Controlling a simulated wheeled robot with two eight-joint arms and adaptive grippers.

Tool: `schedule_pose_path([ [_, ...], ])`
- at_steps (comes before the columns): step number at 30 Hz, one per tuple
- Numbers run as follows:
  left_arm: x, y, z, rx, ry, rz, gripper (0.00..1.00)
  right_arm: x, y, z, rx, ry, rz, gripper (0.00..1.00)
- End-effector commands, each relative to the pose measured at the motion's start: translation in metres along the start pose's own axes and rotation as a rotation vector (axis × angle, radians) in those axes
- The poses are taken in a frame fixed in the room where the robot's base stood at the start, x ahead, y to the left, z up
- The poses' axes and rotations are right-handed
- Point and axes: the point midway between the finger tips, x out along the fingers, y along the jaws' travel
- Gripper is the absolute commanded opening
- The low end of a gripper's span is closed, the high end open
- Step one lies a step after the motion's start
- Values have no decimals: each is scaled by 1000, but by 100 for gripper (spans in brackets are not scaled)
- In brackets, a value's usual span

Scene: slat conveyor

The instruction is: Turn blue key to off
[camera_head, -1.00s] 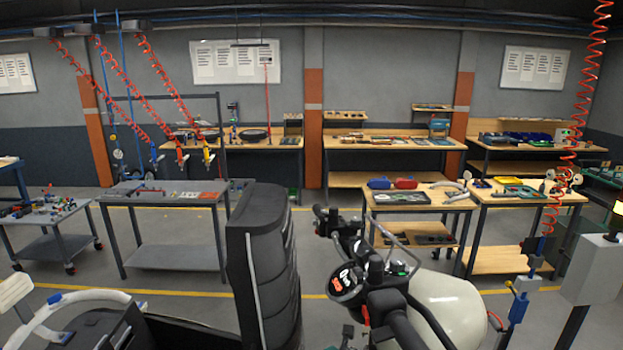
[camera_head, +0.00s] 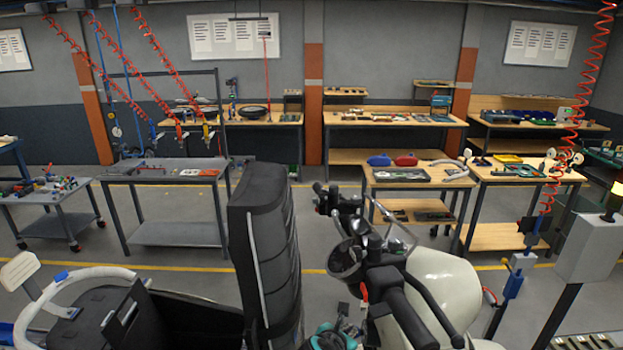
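A motorcycle's handlebar and round gauge (camera_head: 345,262) stand in the lower middle of the head view. The gauge face is dark. A small red part (camera_head: 364,292) shows just below it. I cannot make out the blue key or its position. My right gripper (camera_head: 335,338), dark with teal parts, shows at the bottom edge below the gauge, partly cut off. I cannot tell whether its fingers are open or shut. My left gripper is not in view.
A tall black padded part (camera_head: 264,255) rises left of the handlebar. A cream tank (camera_head: 440,290) lies to the right. A sidecar with a pale tube rail (camera_head: 75,285) is at lower left.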

Motion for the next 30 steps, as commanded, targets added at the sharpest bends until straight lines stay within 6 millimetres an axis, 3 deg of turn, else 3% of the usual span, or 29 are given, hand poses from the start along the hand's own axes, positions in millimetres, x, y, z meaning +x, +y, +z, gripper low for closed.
schedule_pose_path([
  [22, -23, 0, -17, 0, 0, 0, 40, -49, 1, 6, -2, -1, 1, 0],
  [30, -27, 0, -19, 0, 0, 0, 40, -57, 0, 6, -1, -2, 1, 0],
])
